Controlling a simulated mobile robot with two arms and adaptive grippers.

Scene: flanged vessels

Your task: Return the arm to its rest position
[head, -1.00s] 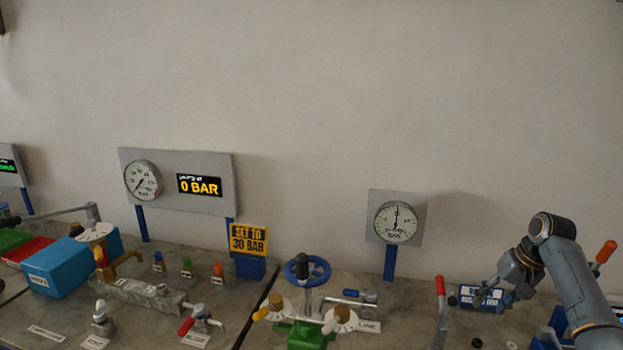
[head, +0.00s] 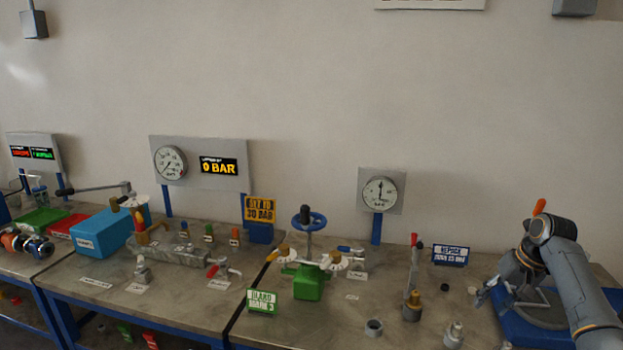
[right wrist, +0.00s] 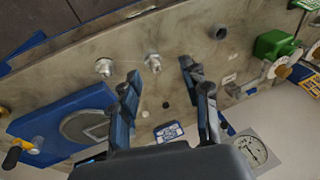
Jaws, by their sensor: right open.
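My right arm comes in at the right edge of the head view. Its right gripper (head: 486,292) is above the right end of the bench, over the left side of a blue tray-like base (head: 520,332). In the right wrist view the two fingers of this gripper (right wrist: 160,74) stand apart with nothing between them. The bench top with its fittings shows behind them. My left gripper is in neither view.
Near the gripper stand a red-handled valve (head: 412,295), a small fitting (head: 453,334) and a blue sign (head: 450,255). Left of these are a green valve body (head: 308,283) with a blue handwheel and a blue box (head: 100,238). Gauges hang behind.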

